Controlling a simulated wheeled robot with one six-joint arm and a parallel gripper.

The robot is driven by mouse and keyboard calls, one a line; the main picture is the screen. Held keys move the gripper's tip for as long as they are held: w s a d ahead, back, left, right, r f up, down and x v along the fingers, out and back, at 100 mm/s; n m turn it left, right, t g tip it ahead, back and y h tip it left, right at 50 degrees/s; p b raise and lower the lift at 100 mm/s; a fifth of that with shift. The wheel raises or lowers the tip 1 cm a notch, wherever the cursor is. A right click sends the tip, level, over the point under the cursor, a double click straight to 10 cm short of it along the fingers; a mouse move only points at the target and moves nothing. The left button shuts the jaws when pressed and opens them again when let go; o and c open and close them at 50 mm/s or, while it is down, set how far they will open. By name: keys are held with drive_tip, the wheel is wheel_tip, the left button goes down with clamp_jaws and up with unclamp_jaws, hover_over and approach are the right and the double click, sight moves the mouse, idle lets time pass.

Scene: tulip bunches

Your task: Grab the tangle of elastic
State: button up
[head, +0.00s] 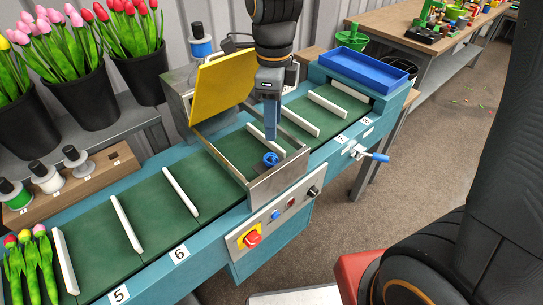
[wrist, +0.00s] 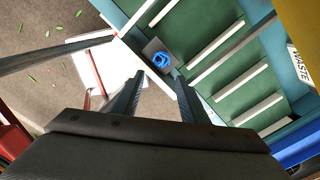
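The tangle of elastic (head: 270,159) is a small blue coil. It lies on the machine's belt section inside a metal frame, close to the near side wall. In the wrist view the tangle (wrist: 162,61) sits on a small dark grey patch, just beyond and between my fingertips. My gripper (head: 270,136) points down above the tangle, and a gap seems to remain between them. In the wrist view my gripper (wrist: 159,78) has its two fingers apart with nothing between them. The tangle is in plain sight in both views.
A raised yellow guard (head: 222,86) stands behind my gripper. White dividers (head: 181,191) cross the green belt (head: 150,220). The metal side wall (head: 278,178) is close to the tangle. A blue tray (head: 362,68) is at the far end. A red button (head: 252,239) sits on the front panel.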

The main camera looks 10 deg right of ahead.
sight(271, 156)
drive_tip(key=shift+m, duration=0.5)
drive_tip(key=shift+w+a+f+p, duration=0.15)
drive_tip(key=shift+f+p, duration=0.65)
drive_tip(key=shift+f, duration=2.1)
drive_tip(key=shift+w+a+f+p, duration=0.1)
drive_tip(key=shift+f+p, duration=0.7)
drive_tip(key=shift+f, duration=2.1)
drive_tip(key=shift+c, duration=0.2)
drive_tip(key=c, duration=0.8)
